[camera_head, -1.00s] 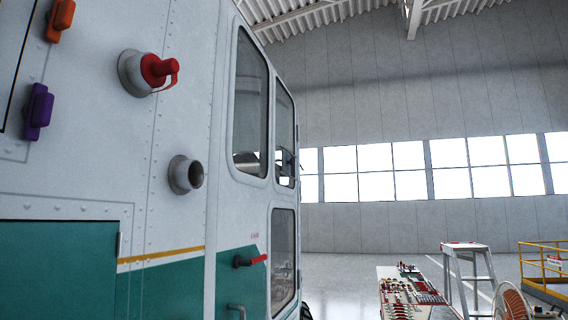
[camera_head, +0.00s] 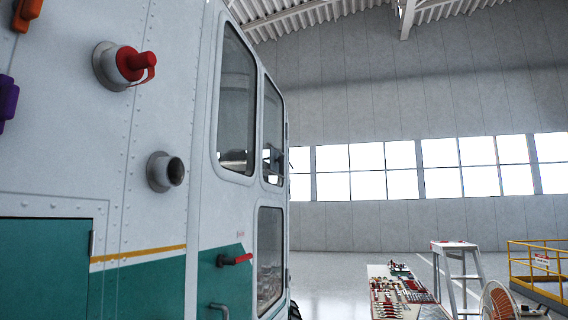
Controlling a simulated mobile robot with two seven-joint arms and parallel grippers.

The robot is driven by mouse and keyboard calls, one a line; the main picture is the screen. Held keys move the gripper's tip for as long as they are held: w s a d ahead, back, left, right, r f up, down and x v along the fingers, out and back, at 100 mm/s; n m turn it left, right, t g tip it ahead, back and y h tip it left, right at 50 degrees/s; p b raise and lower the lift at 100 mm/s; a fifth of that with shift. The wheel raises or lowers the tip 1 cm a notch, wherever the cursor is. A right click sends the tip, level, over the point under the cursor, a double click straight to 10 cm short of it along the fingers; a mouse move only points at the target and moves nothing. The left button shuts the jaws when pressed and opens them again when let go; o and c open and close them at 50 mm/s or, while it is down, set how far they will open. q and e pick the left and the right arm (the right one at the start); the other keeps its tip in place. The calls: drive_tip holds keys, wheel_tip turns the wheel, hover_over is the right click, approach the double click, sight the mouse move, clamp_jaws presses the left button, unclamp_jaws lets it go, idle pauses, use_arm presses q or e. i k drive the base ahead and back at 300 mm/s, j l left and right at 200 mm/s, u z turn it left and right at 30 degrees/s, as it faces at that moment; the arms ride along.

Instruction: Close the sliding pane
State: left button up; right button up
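A red door handle (camera_head: 236,260) sits on the green part below the tall window. Neither of my grippers is in view.
A capped port (camera_head: 122,66) and an open pipe stub (camera_head: 165,172) stick out of the side. A tool table (camera_head: 400,292), a step ladder (camera_head: 457,262), a fan (camera_head: 497,302) and a yellow railing (camera_head: 540,262) stand at the lower right. Floor shows between helicopter and table.

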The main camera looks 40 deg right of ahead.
sight(275, 159)
drive_tip(key=l, duration=1.05)
drive_tip(key=i+l, duration=0.1)
drive_tip(key=l, duration=0.25)
drive_tip(key=i+l, duration=0.1)
drive_tip(key=l, duration=0.3)
drive_tip(key=i+l, duration=0.1)
drive_tip(key=l, duration=0.25)
drive_tip(key=i+l, duration=0.75)
drive_tip(key=l, duration=0.25)
